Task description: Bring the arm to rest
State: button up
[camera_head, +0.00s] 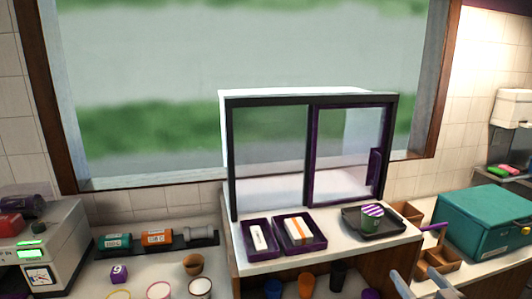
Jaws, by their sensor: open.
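My gripper (415,279) shows only in part at the bottom edge, right of centre. Two grey-blue fingers stand apart with nothing seen between them. The rest of my arm is below the picture. The fingers appear in front of the counter, near a small wooden box (441,262). I cannot tell whether they touch anything.
A glass-fronted case (310,106) stands on the raised counter. In front are two purple trays (265,251) and a dark tray (399,228) with a striped cup (371,216). A teal box (490,222) stands right; several cups (160,290) line the front.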

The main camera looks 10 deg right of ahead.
jog(key=w+a+f+n+g+y, duration=0.2)
jog(key=w+a+f+g+y, duration=0.15)
jog(key=a, duration=0.55)
jog(key=w+a+f+n+g+y, duration=0.2)
jog(key=w+a+f+g, duration=0.15)
jog(key=a, duration=0.65)
jog(key=s+a+r+m+g+h, duration=0.1)
jog(key=s+a+g, duration=0.4)
jog(key=s+a, duration=0.5)
jog(key=shift+a+r+g+h, duration=0.15)
jog(key=shift+a+g+h, duration=0.25)
jog(key=shift+a+h, duration=0.65)
jog(key=shift+a, duration=0.15)
